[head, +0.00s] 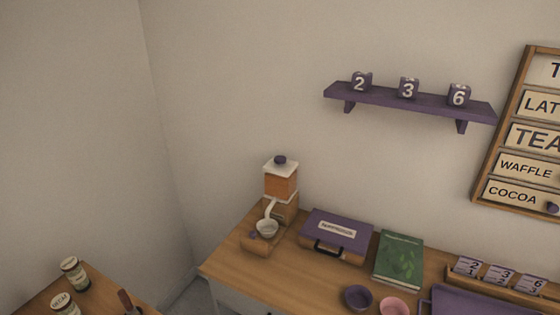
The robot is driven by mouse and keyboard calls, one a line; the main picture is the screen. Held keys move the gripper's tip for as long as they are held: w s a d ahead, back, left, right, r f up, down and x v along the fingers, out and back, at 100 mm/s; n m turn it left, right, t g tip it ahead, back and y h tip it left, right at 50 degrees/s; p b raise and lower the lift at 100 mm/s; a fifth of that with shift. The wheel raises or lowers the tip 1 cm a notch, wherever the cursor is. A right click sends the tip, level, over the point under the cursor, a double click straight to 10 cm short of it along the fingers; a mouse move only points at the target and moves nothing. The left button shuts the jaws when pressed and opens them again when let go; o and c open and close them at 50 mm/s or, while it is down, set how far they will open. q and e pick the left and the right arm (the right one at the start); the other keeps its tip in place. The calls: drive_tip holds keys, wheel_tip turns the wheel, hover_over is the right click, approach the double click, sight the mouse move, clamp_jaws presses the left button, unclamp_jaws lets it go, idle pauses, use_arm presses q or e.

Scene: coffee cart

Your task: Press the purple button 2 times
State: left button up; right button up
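A coffee grinder (281,182) with an orange-brown body stands at the left end of the wooden counter. A small purple spot, which looks like a button (253,234), shows on the left of its base, beside a pale cup (267,228). A dark purple knob (280,159) sits on the grinder's white lid. Another round purple piece (552,208) shows at the lower right of the menu board; I cannot tell whether it is a button. Neither of my grippers is in view, so nothing of mine is seen touching these.
The counter (229,261) also holds a purple-lidded case (350,228), a green book (399,262), a purple bowl (358,298), a pink bowl (394,307) and a purple tray (480,303). A purple shelf (380,97) with number blocks hangs above. Jars (75,273) stand at lower left.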

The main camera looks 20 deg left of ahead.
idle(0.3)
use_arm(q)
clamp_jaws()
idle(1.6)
